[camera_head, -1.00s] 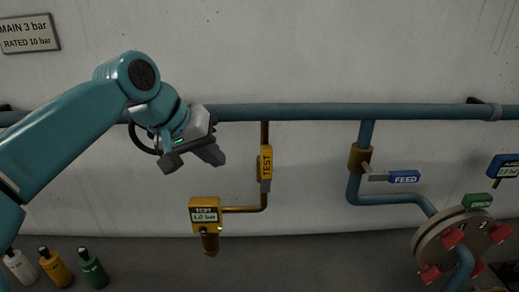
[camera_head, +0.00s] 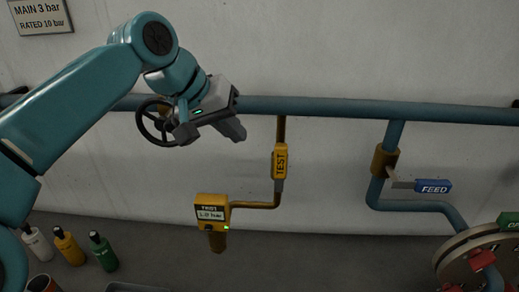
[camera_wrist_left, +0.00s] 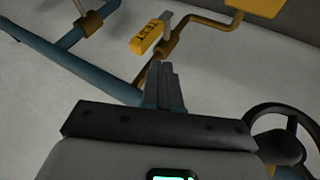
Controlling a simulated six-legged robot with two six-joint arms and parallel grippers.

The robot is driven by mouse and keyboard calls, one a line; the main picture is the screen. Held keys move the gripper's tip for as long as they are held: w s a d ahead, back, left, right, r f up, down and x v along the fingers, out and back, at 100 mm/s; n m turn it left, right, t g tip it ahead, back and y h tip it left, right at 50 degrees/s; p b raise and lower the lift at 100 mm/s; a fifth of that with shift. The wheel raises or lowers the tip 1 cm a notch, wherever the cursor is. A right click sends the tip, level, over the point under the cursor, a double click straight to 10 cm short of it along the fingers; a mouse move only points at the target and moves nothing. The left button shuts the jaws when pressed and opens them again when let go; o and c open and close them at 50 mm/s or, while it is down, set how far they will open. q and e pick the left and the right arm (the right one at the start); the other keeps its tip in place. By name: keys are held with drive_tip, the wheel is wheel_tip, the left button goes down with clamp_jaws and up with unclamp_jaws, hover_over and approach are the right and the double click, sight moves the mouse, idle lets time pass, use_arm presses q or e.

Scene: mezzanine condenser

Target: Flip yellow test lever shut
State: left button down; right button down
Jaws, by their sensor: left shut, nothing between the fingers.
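The yellow test lever (camera_head: 280,161), marked TEST, hangs on the thin brown pipe below the blue main pipe in the head view. Its yellow handle points along the pipe, close to vertical. It also shows in the left wrist view (camera_wrist_left: 147,37), beyond the fingers. My left gripper (camera_head: 238,131) is up and to the left of the lever, in front of the blue pipe, apart from the lever. Its fingers are closed together and empty, as the left wrist view (camera_wrist_left: 163,82) shows. My right gripper is in neither view.
A yellow test gauge (camera_head: 212,208) sits at the pipe's lower end. A black handwheel (camera_head: 155,122) is beside my left gripper. A blue FEED lever (camera_head: 432,187) and a flange (camera_head: 480,258) are at right. Several bottles (camera_head: 68,246) stand lower left.

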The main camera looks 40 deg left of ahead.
use_arm(q)
approach(280, 170)
wheel_tip(280, 170, down, 3)
drive_tip(key=w+a, duration=0.1)
drive_tip(key=w, duration=0.2)
drive_tip(key=shift+f, duration=0.4)
drive_tip(key=shift+w+a+f, duration=0.1)
drive_tip(key=shift+w, duration=0.05)
